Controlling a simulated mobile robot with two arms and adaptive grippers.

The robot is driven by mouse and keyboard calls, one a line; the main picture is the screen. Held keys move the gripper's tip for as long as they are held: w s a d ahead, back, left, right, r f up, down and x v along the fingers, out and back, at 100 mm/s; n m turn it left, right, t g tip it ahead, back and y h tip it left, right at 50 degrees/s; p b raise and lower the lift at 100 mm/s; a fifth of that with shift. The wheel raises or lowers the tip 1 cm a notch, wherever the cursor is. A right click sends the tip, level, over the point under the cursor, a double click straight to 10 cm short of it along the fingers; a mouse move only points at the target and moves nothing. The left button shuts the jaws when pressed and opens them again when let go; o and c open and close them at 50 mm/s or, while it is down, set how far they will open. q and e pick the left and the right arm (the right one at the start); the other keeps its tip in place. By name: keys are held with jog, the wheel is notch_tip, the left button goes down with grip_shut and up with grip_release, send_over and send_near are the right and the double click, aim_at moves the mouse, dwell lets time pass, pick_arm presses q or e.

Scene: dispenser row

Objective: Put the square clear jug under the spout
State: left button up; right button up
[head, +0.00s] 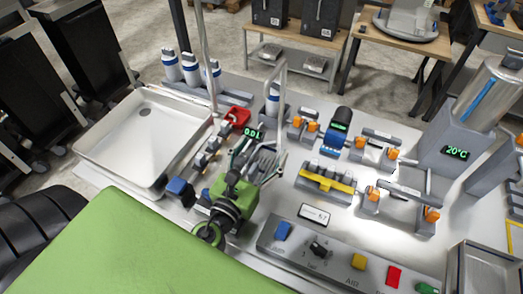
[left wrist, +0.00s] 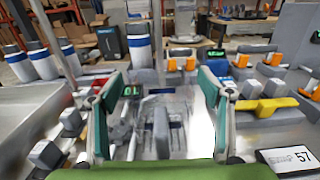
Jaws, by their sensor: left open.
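My left gripper (head: 258,160) reaches over the white counter from the front, its fingers spread around a grey ribbed part. In the left wrist view my left gripper (left wrist: 163,88) is open, with one teal finger on each side and the blurred grey part (left wrist: 162,130) between and beyond them. A thin bent metal spout pipe (head: 284,78) rises just behind the gripper. A green-lit display reading 0.0 L (head: 253,134) stands beside the fingers. My right gripper is not in view.
A shallow steel sink (head: 108,160) lies to the left, with a tall pipe (head: 207,55) at its right. White-and-blue bottles (head: 190,68) stand behind. Orange-handled valves (head: 375,150), a yellow-barred block (head: 327,178) and a button panel (head: 340,255) crowd the right.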

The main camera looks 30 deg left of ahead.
pick_arm(q)
jog(key=shift+f, duration=0.15)
jog(key=s+r+b, duration=0.1)
jog(key=s+b, duration=0.5)
jog(key=s, duration=0.6)
jog(key=shift+d+r, duration=0.2)
jog(key=shift+d, duration=0.15)
